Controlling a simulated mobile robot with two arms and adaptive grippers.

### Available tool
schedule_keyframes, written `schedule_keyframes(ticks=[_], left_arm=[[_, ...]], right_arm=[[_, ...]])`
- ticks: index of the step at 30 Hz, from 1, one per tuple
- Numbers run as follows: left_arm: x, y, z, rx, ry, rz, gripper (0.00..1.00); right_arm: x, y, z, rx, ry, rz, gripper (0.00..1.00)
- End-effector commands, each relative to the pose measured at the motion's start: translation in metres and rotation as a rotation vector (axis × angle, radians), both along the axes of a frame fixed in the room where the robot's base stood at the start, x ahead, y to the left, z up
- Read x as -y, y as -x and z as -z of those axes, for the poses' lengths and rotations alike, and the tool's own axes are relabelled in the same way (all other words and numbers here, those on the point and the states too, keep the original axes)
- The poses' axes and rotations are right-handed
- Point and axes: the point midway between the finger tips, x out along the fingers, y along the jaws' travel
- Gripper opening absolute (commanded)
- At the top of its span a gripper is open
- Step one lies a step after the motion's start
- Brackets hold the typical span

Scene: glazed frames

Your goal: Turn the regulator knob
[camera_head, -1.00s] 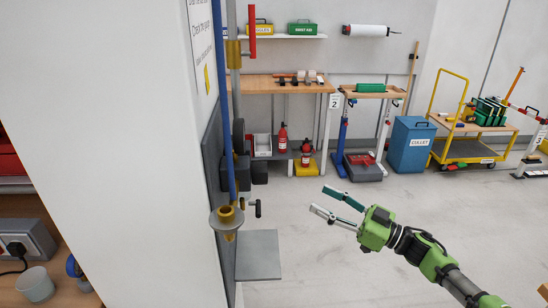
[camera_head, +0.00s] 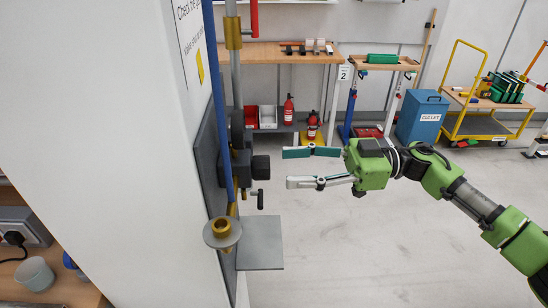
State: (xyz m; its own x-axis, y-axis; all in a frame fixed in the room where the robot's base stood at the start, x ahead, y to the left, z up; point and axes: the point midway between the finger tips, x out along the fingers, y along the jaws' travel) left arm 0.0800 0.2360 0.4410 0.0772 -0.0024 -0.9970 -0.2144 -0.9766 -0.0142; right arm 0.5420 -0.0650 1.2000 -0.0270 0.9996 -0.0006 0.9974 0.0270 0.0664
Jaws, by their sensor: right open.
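A dark knob (camera_head: 261,167), which looks like the regulator knob, sticks out to the right from a dark regulator body (camera_head: 240,168) on the grey wall panel (camera_head: 205,165). My right gripper (camera_head: 287,168) comes in from the right, with its fingers pointing left at the knob. It is open and empty. In the picture its fingertips are a little to the right of the knob, one above its level and one below. I see a gap between the fingertips and the knob; the depth is hard to judge. My left gripper is not in view.
Below the knob are a small black handle (camera_head: 260,199), a brass-and-grey round fitting (camera_head: 222,232) and a grey shelf plate (camera_head: 260,243). A blue vertical pipe (camera_head: 216,90) runs in front of the panel. A white wall (camera_head: 120,160) fills the left.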

Motion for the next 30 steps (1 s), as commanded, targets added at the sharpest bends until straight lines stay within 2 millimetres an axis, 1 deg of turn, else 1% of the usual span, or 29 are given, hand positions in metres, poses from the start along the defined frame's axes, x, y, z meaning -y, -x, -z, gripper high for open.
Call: schedule_keyframes(ticks=[1,3,6,9,13,20,23,24,25,30], left_arm=[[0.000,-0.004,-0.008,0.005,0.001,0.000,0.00],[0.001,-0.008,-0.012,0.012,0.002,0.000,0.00],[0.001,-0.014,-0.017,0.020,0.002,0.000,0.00],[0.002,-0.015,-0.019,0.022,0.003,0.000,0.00],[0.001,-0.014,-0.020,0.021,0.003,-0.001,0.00],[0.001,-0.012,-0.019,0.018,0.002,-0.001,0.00],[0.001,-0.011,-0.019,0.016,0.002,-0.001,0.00],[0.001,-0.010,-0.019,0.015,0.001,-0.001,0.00],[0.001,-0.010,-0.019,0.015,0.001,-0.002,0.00],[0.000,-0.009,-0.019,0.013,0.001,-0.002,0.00]], right_arm=[[-0.011,0.001,-0.004,-0.001,-0.002,-0.004,0.49],[-0.023,0.001,-0.004,0.001,-0.002,-0.003,0.49],[-0.035,0.001,-0.003,0.001,-0.001,-0.002,0.49],[-0.044,0.001,-0.001,0.001,0.000,-0.001,0.49],[-0.048,0.001,0.000,0.001,0.000,0.001,0.49],[-0.048,0.001,0.000,0.001,0.000,0.001,0.49],[-0.048,0.001,0.000,0.001,0.000,0.001,0.26],[-0.048,0.001,0.000,0.001,0.000,0.001,0.15],[-0.048,0.001,0.000,0.001,0.000,0.001,0.11],[-0.048,0.001,0.000,0.003,0.000,0.001,0.11]])
